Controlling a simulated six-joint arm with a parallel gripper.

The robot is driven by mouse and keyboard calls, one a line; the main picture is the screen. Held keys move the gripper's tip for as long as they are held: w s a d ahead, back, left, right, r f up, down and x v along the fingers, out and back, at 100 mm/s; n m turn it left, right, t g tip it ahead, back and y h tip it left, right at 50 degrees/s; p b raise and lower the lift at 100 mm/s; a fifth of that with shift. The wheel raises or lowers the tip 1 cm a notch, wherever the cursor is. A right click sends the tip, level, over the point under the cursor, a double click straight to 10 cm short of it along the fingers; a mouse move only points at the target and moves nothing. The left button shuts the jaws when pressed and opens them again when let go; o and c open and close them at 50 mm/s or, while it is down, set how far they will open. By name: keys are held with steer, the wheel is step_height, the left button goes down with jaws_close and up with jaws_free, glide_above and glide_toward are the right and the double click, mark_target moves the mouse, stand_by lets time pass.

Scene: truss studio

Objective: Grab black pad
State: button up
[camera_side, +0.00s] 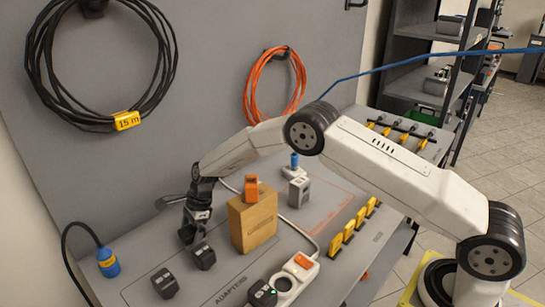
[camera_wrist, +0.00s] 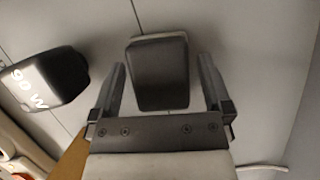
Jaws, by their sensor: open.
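The black pad (camera_wrist: 160,74) is a dark, rounded block with a paler edge in the wrist view. It lies on the grey table, between the fingers of my gripper (camera_wrist: 161,84) as seen there. The gripper is open, with a gap showing on each side of the pad; I cannot tell how far above it the fingertips are. In the side view my gripper (camera_side: 192,232) points down over the left part of the table, left of the wooden block. It hides much of the spot beneath it, and I cannot clearly make out the pad there.
A black adapter marked 90 W (camera_wrist: 45,80) is close on the left in the wrist view. The wooden block (camera_side: 253,222) stands right of my gripper. Black adapters (camera_side: 203,256) (camera_side: 164,283) lie in front. A white power strip (camera_side: 290,279) and blue connector (camera_side: 108,262) are nearby.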

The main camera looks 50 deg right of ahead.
mark_target(191, 229)
steer(key=shift+c, duration=0.2)
steer(key=c, duration=1.1)
steer(key=shift+o, duration=0.2)
steer(key=shift+r, duration=0.15)
step_height(191, 229, up, 10)
steer(key=shift+f, duration=0.1)
